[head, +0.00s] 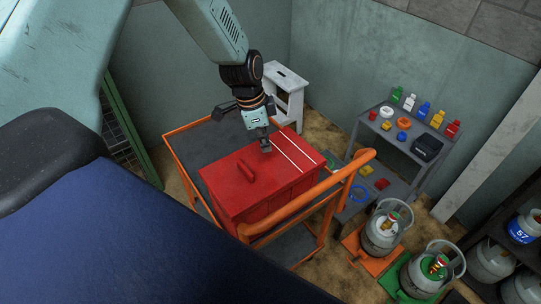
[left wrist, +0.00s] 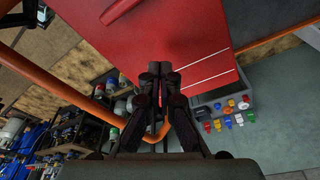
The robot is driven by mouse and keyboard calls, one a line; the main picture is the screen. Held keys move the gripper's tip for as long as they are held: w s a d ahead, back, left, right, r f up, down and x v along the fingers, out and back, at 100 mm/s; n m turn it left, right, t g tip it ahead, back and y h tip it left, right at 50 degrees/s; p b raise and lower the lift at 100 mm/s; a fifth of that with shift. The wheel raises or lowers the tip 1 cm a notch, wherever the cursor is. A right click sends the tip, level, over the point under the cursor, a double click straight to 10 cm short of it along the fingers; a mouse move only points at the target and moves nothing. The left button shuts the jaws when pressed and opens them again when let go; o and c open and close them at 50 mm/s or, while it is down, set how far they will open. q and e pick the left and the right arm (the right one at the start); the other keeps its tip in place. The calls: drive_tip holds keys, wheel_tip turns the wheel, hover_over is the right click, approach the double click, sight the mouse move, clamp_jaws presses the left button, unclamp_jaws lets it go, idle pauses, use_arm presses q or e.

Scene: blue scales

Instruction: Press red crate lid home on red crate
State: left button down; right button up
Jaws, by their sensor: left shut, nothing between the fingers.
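The red crate (head: 273,203) stands on a grey cart with orange rails. The red crate lid (head: 225,176) lies on top of it, with a red handle and two white lines across one side. I cannot tell whether the lid is fully seated. My left gripper (head: 265,148) points down at the lid near the white lines. It is shut and empty, its tips at or just above the lid; contact is unclear. In the left wrist view the shut fingertips (left wrist: 160,68) show in front of the lid (left wrist: 200,35). My right gripper is not in view.
The cart's orange handle rail (head: 308,201) rises along the crate's near right side. A white step stool (head: 287,92) stands behind the cart. A grey shelf (head: 395,140) with bottles and rolls is at right.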

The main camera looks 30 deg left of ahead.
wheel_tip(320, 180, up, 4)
drive_tip(key=p, duration=0.3)
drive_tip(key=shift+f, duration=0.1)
idle(0.5)
